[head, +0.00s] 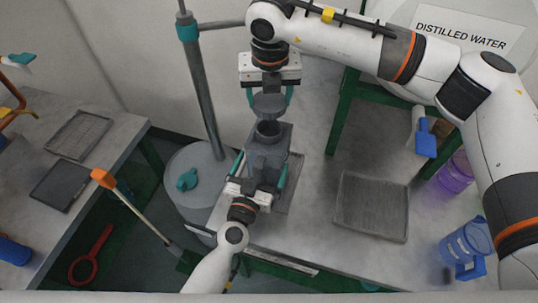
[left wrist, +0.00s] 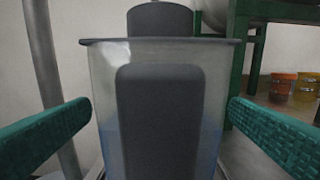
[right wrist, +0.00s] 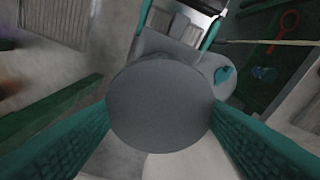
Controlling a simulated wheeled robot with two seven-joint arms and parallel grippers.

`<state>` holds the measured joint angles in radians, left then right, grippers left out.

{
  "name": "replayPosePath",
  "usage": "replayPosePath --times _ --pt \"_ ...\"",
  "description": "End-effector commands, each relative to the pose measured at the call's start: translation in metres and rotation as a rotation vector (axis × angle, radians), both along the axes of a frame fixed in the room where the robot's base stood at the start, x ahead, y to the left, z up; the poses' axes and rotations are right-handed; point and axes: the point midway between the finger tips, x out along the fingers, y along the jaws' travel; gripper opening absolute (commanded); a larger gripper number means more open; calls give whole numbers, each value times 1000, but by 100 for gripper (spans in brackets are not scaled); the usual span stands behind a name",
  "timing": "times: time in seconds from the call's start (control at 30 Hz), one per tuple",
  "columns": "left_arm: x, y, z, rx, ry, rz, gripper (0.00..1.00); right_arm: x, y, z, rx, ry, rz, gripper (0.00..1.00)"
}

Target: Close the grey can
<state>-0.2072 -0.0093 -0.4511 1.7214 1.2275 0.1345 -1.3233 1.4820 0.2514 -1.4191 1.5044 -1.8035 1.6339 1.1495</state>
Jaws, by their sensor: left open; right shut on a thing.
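The grey can (head: 262,155) stands on the table with its round neck (head: 268,131) uncovered. My right gripper (head: 270,96) is shut on a round grey lid (head: 269,107), held just above and behind the neck. In the right wrist view the lid (right wrist: 160,107) fills the space between the teal fingers and hides much of the can. My left gripper (head: 260,170) is open at the near side of the can, one finger on each side. In the left wrist view the can (left wrist: 105,85) has translucent walls, a grey panel and bluish contents; the fingers appear apart from it.
A metal post (head: 205,95) rises left of the can, above a grey drum (head: 190,165) with a teal cap. A grey tray (head: 372,205) lies on the table to the right. Blue and purple containers (head: 465,242) stand at the far right. A green frame (head: 345,110) stands behind.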

Motion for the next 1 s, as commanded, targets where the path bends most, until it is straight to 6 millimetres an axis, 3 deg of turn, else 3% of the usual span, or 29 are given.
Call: replayPosePath --times 0.2,0.57,0.9,1.0 --pt "21 -6 0 1 0 0 100 0 0 0 0 0 0 42" --pt "24 -8 0 0 1 0 100 0 0 0 0 0 0 42" --pt "24 -7 0 1 1 0 46 0 0 0 0 0 0 42" --pt "24 -7 0 1 1 0 46 0 0 -2 0 0 0 42"
